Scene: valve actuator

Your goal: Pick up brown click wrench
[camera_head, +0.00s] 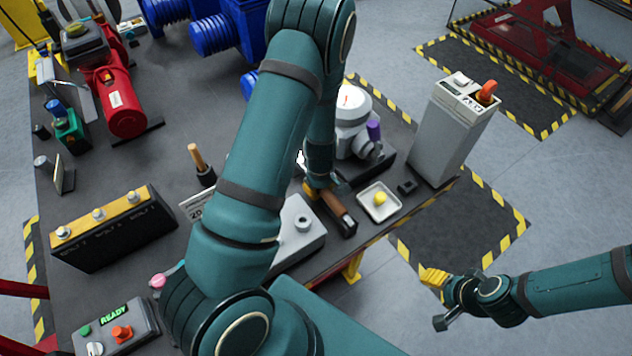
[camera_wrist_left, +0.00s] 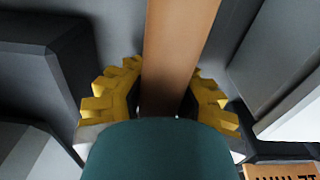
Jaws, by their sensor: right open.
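In the left wrist view the brown handle (camera_wrist_left: 172,60) runs between the yellow fingers of my left gripper (camera_wrist_left: 168,85). The fingers sit close along both sides; whether they press on it I cannot tell. My right gripper (camera_head: 441,298) is open and empty, out over the floor beyond the table.
A white dish with a yellow ball (camera_head: 380,198) is right of the wrench. A grey box (camera_head: 298,234) is left of it. A white and grey device (camera_head: 354,120) stands behind. A tall grey cabinet with an orange knob (camera_head: 453,130) stands at the right corner.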

